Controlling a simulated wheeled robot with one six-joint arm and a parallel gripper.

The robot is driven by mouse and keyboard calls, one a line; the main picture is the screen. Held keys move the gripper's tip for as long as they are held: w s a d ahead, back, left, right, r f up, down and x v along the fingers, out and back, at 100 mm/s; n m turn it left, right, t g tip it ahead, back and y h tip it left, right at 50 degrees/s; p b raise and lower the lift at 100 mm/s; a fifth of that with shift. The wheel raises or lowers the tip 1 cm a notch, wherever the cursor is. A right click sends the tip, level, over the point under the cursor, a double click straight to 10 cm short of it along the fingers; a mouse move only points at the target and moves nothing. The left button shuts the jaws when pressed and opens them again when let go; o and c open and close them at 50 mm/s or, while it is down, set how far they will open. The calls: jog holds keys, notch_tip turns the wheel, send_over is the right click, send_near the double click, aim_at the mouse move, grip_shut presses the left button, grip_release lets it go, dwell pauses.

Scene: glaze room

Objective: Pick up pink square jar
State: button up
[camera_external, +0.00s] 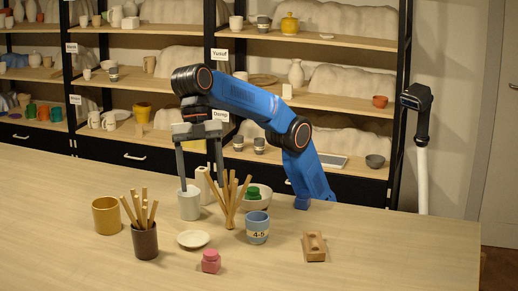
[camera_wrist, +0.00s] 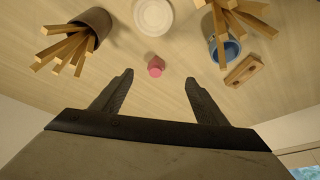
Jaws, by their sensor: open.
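The pink square jar (camera_external: 211,261) is a small jar with a narrower lid, upright near the front of the table in the external view. In the wrist view the pink jar (camera_wrist: 156,67) is ahead of the fingers, near the middle between them and apart from both. My gripper (camera_external: 190,187) points down from the blue arm, at a light grey cup toward the table's back, well behind the jar. Its two fingers (camera_wrist: 160,88) are spread in the wrist view, with nothing held between them.
A white saucer (camera_external: 193,239) lies just behind the jar. A dark cup of sticks (camera_external: 145,243), a blue cup (camera_external: 257,232), a wooden block (camera_external: 315,248), a yellow mug (camera_external: 106,216) and a light grey cup (camera_external: 189,206) stand around. The table's right front is clear.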

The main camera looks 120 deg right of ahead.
jog(key=w+a+f+n+g, duration=0.1)
jog(key=w+a+f+n, duration=0.25)
jog(key=a, duration=0.55)
send_near(210, 253)
jog(key=shift+s+a+f+m, duration=0.15)
jog(key=shift+f+m, duration=0.1)
jog(key=shift+f, duration=0.4)
jog(key=shift+s+a+f+m, duration=0.1)
jog(key=shift+a+f+m, duration=0.1)
jog(key=shift+f, duration=0.4)
jog(key=shift+x, duration=3.75)
jog(key=shift+w, duration=0.1)
jog(key=shift+c, duration=0.3)
jog(key=c, duration=1.2)
jog(key=shift+r, duration=0.15)
